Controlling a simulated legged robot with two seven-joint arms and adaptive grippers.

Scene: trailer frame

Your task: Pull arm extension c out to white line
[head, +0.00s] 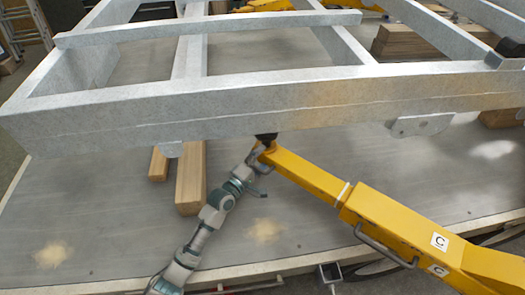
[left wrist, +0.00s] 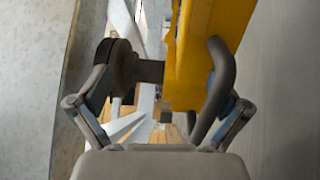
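The yellow arm extension c (head: 309,175) slopes from the trailer frame down to the thicker yellow arm body (head: 400,222), which carries white "C" labels. A white line (head: 343,195) crosses the yellow where the thin extension meets the body. My left gripper (head: 260,163) is at the extension's far end, by its small grey handle. The left wrist view shows its fingers spread wide, with the yellow extension (left wrist: 205,45), the curved dark handle (left wrist: 222,75) and a black round end piece (left wrist: 123,65) between or just ahead of them. Finger contact is unclear. My right gripper is out of view.
The grey metal trailer frame (head: 230,108) spans above the extension's end. Wooden blocks (head: 190,178) lie on the grey deck (head: 110,210) left of my arm. A larger grey handle (head: 385,245) sits on the arm body. The deck between the frame and front edge is mostly clear.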

